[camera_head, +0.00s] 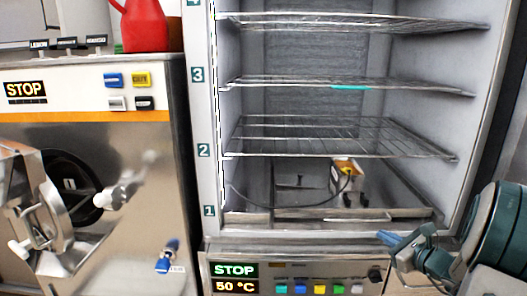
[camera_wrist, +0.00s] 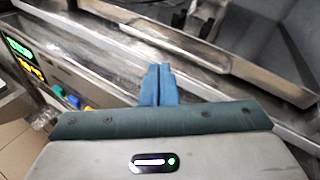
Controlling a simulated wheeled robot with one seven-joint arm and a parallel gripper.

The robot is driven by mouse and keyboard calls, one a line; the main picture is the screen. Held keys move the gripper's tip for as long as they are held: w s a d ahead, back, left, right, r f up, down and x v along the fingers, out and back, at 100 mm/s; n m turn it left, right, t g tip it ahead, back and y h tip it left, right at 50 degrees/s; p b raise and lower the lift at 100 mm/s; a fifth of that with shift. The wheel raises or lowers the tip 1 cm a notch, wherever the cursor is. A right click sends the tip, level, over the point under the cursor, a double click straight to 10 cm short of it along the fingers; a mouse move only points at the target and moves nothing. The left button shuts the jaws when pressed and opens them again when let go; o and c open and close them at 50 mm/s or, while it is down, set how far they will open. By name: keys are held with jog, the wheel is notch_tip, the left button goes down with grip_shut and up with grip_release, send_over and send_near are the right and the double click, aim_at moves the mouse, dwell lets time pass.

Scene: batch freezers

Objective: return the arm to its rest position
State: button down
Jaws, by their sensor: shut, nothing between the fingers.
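My gripper (camera_head: 391,239) shows at the lower right of the head view, in front of the open cabinet's lower front edge. Its blue fingers are together. In the wrist view, my gripper (camera_wrist: 158,70) is shut with nothing between the fingertips, over the metal front ledge of the cabinet. My teal arm reaches in from the right edge of the head view.
The open cabinet holds wire shelves (camera_head: 340,137) at numbered levels and a small orange-and-white item (camera_head: 346,168) at the bottom. Its control panel (camera_head: 300,271) is below. A batch freezer (camera_head: 150,140) with a red jug (camera_head: 143,25) on top stands left.

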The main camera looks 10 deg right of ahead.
jog(key=s+a+r+n+g+y+p, duration=0.1)
jog(key=s+a+n+g, duration=0.2)
jog(key=a+n, duration=0.35)
jog(key=s+a+n+g+y, duration=0.1)
jog(key=s+a+n+g, duration=0.25)
jog(key=a, duration=0.55)
jog(key=s+a+r+n+g+y+p, duration=0.1)
jog(key=s+a+n+g, duration=0.3)
jog(key=a, duration=0.4)
jog(key=s+a+r+n+g+h+p, duration=0.1)
jog(key=s+a+n+g+h, duration=0.1)
jog(key=s+n+h, duration=0.5)
jog(key=s+n, duration=0.5)
jog(key=n, duration=0.3)
jog(key=shift+r+h, duration=0.15)
jog(key=shift+h, duration=0.15)
